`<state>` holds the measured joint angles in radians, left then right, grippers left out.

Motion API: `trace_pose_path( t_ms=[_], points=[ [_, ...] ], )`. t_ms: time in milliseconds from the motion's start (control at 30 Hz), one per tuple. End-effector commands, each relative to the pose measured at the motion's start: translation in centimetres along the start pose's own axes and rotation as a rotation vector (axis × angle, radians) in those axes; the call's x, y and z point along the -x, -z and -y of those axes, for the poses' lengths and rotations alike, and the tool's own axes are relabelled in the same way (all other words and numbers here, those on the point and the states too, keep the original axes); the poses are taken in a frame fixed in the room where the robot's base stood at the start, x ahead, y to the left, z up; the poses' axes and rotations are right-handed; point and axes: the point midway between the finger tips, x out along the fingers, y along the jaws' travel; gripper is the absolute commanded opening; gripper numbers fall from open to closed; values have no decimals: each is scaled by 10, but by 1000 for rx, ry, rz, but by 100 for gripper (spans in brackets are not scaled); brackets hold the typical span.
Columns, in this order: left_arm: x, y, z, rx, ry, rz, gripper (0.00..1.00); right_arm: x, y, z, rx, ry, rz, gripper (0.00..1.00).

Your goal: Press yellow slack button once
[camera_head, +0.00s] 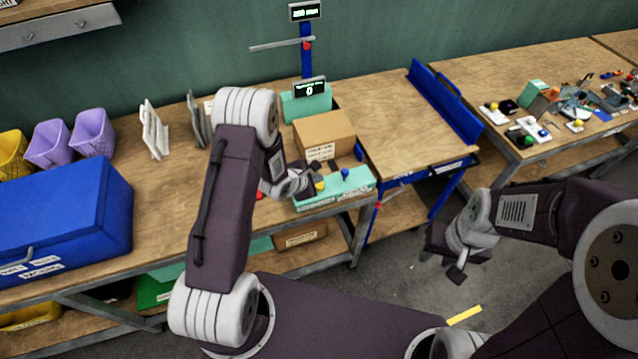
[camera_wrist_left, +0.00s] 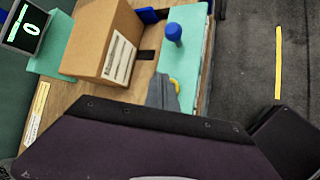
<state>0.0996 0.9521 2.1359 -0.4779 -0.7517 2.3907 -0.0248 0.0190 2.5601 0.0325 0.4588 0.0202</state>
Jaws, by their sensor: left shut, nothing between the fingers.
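The yellow button (camera_head: 320,186) sits on the left part of a teal panel (camera_head: 352,184) at the bench's front edge. A blue knob (camera_head: 345,173) stands to its right on the same panel. My left gripper (camera_head: 308,184) is shut and empty, its tip right beside the yellow button; I cannot tell whether they touch. In the left wrist view the yellow button (camera_wrist_left: 175,84) is partly hidden behind the gripper finger (camera_wrist_left: 162,92), and the blue knob (camera_wrist_left: 173,33) stands clear. My right gripper (camera_head: 450,262) hangs over the floor away from the bench, its jaw state unclear.
A cardboard box (camera_head: 325,136) stands behind the panel, with a display reading 0 (camera_head: 309,89) behind it. A blue case (camera_head: 62,215) and purple bins (camera_head: 92,132) are at the left. A blue-railed table (camera_head: 415,120) adjoins on the right.

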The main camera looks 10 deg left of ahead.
Motion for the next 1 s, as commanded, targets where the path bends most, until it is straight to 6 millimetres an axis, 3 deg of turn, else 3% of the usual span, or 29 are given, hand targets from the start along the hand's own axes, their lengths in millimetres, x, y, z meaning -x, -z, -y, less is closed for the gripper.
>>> trace_pose_path(
  t_ms=[500,1000],
  points=[
    [36,-26,-26,0,0,0,0,51,5,1,0,0,0,36],
    [34,-25,-25,0,0,0,0,49,5,1,0,0,0,36]
  ],
)
